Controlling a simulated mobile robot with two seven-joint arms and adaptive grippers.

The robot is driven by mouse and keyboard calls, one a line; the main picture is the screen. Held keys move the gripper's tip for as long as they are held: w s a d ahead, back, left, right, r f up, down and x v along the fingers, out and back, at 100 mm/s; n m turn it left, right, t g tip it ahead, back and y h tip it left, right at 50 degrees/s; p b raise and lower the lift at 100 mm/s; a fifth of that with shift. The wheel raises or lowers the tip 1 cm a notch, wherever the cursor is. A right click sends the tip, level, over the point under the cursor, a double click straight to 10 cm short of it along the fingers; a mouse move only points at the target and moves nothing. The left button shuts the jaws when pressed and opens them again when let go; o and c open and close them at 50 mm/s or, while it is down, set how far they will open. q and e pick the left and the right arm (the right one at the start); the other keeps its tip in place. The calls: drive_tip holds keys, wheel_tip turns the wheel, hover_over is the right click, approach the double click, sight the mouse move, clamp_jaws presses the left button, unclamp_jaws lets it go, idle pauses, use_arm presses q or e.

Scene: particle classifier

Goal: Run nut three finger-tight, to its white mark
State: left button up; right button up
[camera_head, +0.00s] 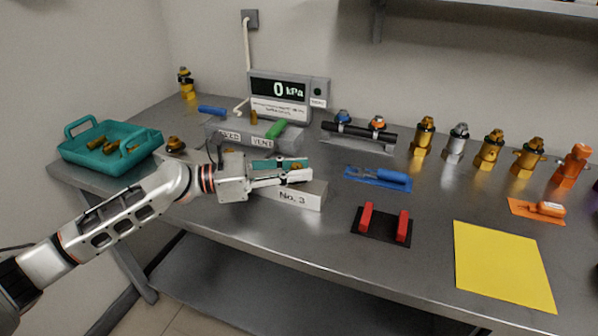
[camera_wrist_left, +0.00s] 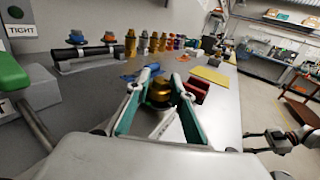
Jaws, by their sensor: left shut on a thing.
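The grey block marked No. 3 (camera_head: 295,196) stands near the middle of the bench. My left gripper (camera_head: 300,170) is over this block, reaching in from the left. In the left wrist view its two green-padded fingers (camera_wrist_left: 156,86) are shut on a brass nut (camera_wrist_left: 160,93), one finger on each side. In the head view the fingers mostly hide the nut. I cannot make out a white mark on it. At the right of the wrist view, what looks like my right arm shows small; its jaws are unclear.
The gauge (camera_head: 289,93) reads 0 kPa behind a grey valve block (camera_head: 225,137). A teal tray (camera_head: 75,154) with brass parts is at left. A red-and-black rack (camera_head: 381,225) and yellow sheet (camera_head: 502,265) lie right. Several fittings line the back.

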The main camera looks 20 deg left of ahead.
use_arm(q)
drive_tip(key=shift+r, duration=0.35)
drive_tip(key=o, duration=1.1)
drive_tip(key=shift+o, duration=0.2)
drive_tip(key=shift+f, duration=0.15)
drive_tip(key=shift+f, duration=0.1)
drive_tip(key=shift+s+a, duration=0.2)
drive_tip(key=shift+a, duration=0.15)
drive_tip(key=v, duration=1.1)
drive_tip(key=shift+a, duration=0.1)
